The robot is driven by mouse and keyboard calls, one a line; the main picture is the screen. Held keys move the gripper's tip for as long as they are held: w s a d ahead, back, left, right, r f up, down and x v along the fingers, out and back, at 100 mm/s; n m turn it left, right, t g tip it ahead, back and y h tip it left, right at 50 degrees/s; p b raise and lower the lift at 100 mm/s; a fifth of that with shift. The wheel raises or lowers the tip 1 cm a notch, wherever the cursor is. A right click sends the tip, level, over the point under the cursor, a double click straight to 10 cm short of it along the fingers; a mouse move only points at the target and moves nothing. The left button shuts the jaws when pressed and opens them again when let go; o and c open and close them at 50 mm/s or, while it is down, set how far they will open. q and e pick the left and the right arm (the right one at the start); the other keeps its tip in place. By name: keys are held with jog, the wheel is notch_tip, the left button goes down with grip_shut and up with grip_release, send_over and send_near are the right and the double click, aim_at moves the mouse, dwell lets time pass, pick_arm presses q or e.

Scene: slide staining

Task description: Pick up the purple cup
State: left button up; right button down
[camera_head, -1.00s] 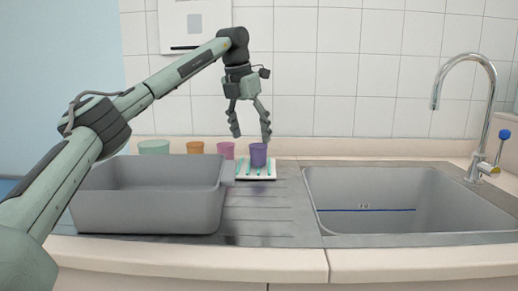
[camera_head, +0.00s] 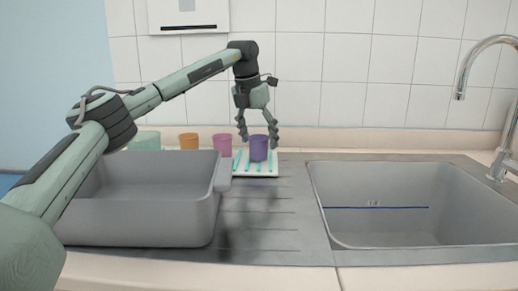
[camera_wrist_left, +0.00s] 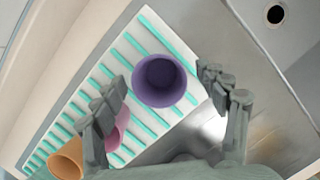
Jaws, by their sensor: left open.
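The purple cup (camera_head: 259,148) stands upright on a white rack with teal strips (camera_head: 256,173), at the rack's right end in the head view. In the left wrist view the purple cup (camera_wrist_left: 161,81) is seen from above, its open mouth towards the camera. My left gripper (camera_head: 258,138) is open and empty, pointing down over the cup. Its fingertips (camera_wrist_left: 163,92) show on either side of the cup in the wrist view, with no clear contact. My right gripper is not in view.
A pink cup (camera_head: 222,144), an orange cup (camera_head: 189,142) and a pale green cup (camera_head: 145,140) stand left of the purple one. A grey basin (camera_head: 140,222) is in front of them. The sink (camera_head: 400,232) lies to the right; the ridged drainboard (camera_head: 270,225) between is clear.

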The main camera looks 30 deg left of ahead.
pick_arm(q)
jog(key=shift+w+f, duration=0.1)
jog(key=shift+f, duration=0.35)
jog(key=shift+c, duration=0.2)
jog(key=c, duration=0.9)
jog(key=shift+r, duration=0.15)
